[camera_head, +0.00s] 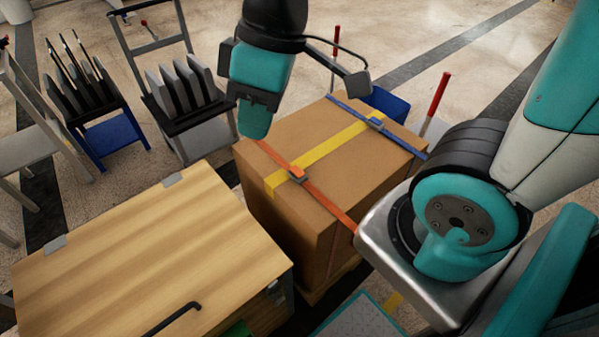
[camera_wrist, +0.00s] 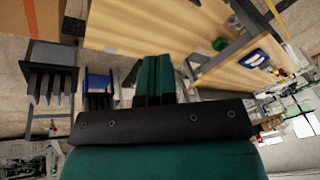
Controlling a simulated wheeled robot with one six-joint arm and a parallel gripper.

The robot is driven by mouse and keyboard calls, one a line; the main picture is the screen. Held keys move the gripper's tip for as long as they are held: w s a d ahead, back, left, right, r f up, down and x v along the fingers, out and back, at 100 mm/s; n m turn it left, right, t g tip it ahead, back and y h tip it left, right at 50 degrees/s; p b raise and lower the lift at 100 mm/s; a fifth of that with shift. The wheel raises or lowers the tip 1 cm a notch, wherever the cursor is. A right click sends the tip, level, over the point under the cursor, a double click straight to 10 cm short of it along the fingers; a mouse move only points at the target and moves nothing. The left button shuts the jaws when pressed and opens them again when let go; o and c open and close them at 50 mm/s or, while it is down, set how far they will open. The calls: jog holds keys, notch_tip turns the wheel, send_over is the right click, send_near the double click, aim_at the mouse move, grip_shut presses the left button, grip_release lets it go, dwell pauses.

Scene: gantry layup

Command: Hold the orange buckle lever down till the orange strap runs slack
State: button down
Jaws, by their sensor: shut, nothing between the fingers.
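A large cardboard box (camera_head: 295,220) stands right of centre in the head view. The lever is too small to make out clearly. My gripper (camera_head: 255,128) is above the box's far left edge, left of the buckle and apart from it. Its fingers are shut and empty; they also show in the wrist view (camera_wrist: 155,68). The gripper covers the far end of the orange strap.
A blue strap (camera_head: 400,142) with its own buckle crosses the box's far right side. A wooden-topped table (camera_head: 140,250) stands close on the left. Racks with grey panels (camera_head: 185,85) stand behind. A blue bin (camera_head: 388,103) and red-handled posts (camera_head: 438,95) are beyond the box.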

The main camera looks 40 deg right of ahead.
jog(key=w+d+f+n+h+b, duration=0.1)
jog(key=w+d+f+n+b, duration=0.25)
jog(key=w+d+f, duration=0.35)
jog(key=w+d+f+n+h+b, duration=0.1)
jog(key=w+d+f+n+b, duration=0.15)
jog(key=w+f+b, duration=0.4)
jog(key=n+h+b, duration=0.2)
jog(key=n, duration=0.1)
send_over(300, 174)
notch_tip(300, 174, down, 12)
jog(key=r, duration=0.1)
jog(key=shift+d+f+n, duration=0.15)
jog(key=shift+f+n, duration=0.15)
jog(key=shift+f, duration=0.05)
jog(key=shift+f, duration=0.1)
notch_tip(300, 174, down, 14)
jog(key=shift+r+b, duration=0.1)
jog(key=shift+b, duration=0.85)
